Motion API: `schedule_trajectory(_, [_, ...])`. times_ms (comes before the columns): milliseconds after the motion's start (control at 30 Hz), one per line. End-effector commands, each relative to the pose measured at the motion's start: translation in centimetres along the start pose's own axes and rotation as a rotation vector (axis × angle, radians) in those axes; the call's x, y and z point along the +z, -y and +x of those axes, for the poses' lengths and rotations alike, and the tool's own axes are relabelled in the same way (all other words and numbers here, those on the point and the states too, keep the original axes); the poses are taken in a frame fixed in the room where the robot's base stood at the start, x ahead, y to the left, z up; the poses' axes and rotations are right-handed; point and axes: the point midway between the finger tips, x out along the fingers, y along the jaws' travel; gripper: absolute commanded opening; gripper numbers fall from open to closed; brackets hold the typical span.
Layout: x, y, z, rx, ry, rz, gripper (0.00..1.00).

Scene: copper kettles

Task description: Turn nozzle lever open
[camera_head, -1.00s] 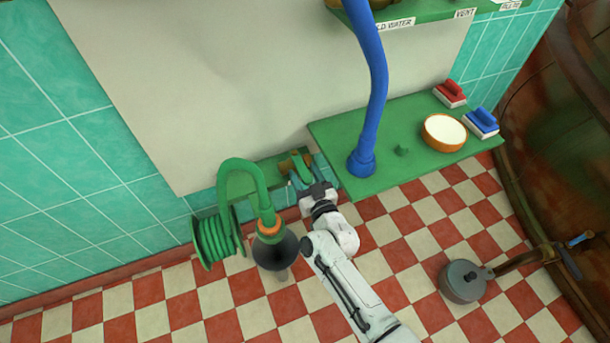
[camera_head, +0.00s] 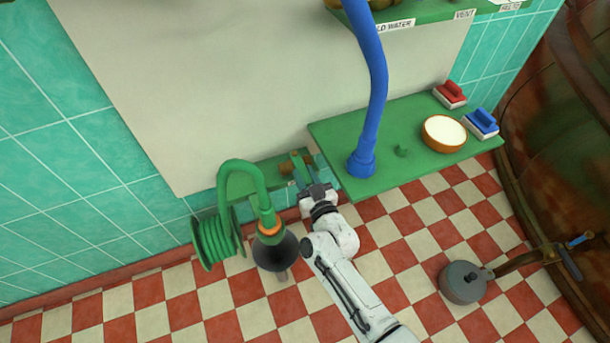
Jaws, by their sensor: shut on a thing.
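A small green lever (camera_head: 296,161) sits at a brass fitting (camera_head: 285,168) on the narrow green ledge below the white board. My gripper (camera_head: 300,177) reaches up from below and is shut on the lever's near end; its fingers partly hide that end. To the left, a thick green hose (camera_head: 241,167) arches over and ends in an orange ring and a dark bell-shaped nozzle (camera_head: 277,252) hanging down. I cannot tell from here how the fitting connects to this hose.
A green hose reel (camera_head: 214,240) is at the left. A grey pot (camera_head: 464,282) is over the checkered floor. A large copper vessel (camera_head: 560,130) stands at far right.

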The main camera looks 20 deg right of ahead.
Motion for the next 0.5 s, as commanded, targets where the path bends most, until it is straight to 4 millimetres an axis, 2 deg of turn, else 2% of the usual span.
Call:
schedule_trajectory(233, [-0.78, 0.2, 0.28, 0.059, -0.002, 0.006, 0.0])
schedule_trajectory(500, [-0.5, 0.73, 0.4, 0.194, -0.003, 0.005, 0.0])
